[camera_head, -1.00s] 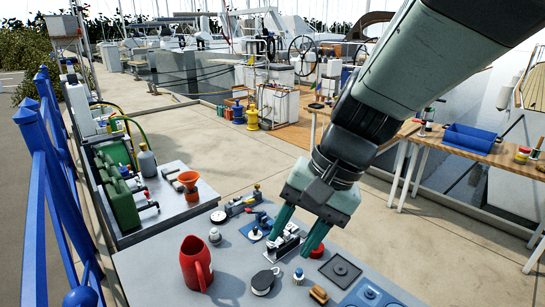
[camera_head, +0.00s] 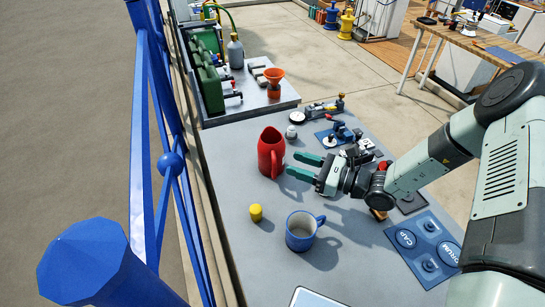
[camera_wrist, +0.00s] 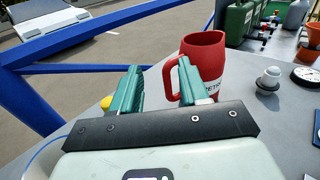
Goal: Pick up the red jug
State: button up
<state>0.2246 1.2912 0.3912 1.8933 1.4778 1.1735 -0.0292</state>
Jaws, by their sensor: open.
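The red jug (camera_head: 271,150) stands upright on the grey table (camera_head: 228,165), with its handle toward my gripper. My gripper (camera_head: 298,166) is open and empty, with its green fingers pointing left at the jug from the right. The fingertips are close to the jug; I cannot tell whether they touch it. In the wrist view the red jug (camera_wrist: 205,55) stands ahead and right of centre, and the right finger of my gripper (camera_wrist: 160,78) covers part of its handle side. Its lettered side is partly visible.
A small grey knob-like part (camera_head: 291,132) is behind the jug. Metal fittings (camera_head: 340,135) lie right of it. A blue railing (camera_head: 165,150) runs along the left. An orange funnel (camera_head: 274,80) stands beyond.

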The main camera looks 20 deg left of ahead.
jog(key=shift+m+t, duration=0.3)
jog(key=shift+m, duration=0.1)
jog(key=f, duration=0.8)
jog(key=shift+w+a+f, duration=0.1)
jog(key=shift+a, duration=0.1)
jog(key=a, duration=0.5)
jog(key=shift+w, duration=0.15)
grip_shut()
